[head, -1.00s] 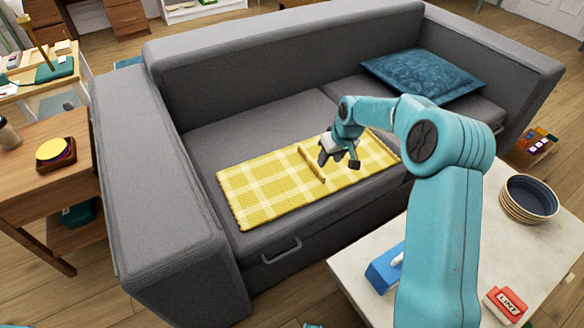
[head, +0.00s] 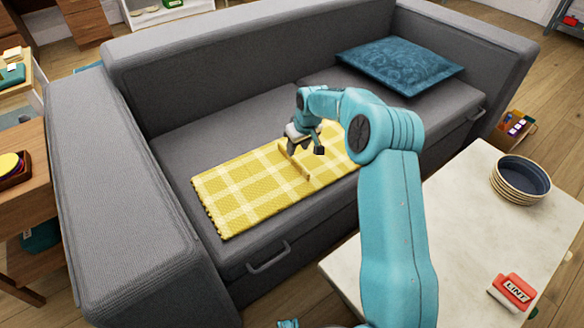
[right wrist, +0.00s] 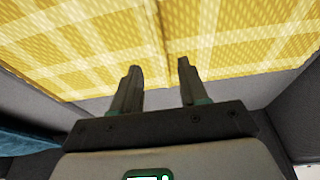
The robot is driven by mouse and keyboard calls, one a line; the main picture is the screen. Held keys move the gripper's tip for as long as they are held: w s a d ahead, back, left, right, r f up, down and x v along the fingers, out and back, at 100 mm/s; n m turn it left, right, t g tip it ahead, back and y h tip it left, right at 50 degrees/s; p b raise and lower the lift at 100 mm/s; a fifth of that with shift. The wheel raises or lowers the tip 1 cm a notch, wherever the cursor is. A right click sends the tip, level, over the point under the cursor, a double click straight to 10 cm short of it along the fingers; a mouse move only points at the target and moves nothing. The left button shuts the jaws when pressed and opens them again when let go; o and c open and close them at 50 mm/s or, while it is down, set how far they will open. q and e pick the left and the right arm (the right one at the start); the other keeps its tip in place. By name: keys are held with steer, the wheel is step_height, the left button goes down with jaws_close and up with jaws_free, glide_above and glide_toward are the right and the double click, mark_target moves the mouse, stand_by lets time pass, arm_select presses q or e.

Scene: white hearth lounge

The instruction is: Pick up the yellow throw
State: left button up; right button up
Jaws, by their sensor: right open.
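The yellow throw (head: 245,188) lies flat on the grey sofa seat, checked with pale lines. A narrow raised ridge (head: 293,162) runs across it. My right gripper (head: 305,149) is open and empty, just above the throw and close to the ridge, slightly to its right. In the right wrist view the two fingers (right wrist: 158,68) stand apart with the throw (right wrist: 90,45) beyond them, nothing between them. Whether the fingertips touch the cloth cannot be told. My right arm hides part of the throw's right end.
The grey sofa (head: 120,190) has a high armrest at the left and a blue cushion (head: 400,64) at the right. A pale table (head: 460,225) in front bears stacked bowls (head: 521,180) and a red lint box (head: 513,291). A wooden side table (head: 30,205) stands left.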

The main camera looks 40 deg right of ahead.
mark_target(294, 158)
steer(key=b+x, duration=0.2)
steer(key=x, duration=0.4)
steer(key=shift+w+f+b, duration=0.1)
steer(key=shift+b, duration=0.2)
steer(key=shift+a, duration=0.1)
steer(key=shift+c, duration=0.3)
jaws_close()
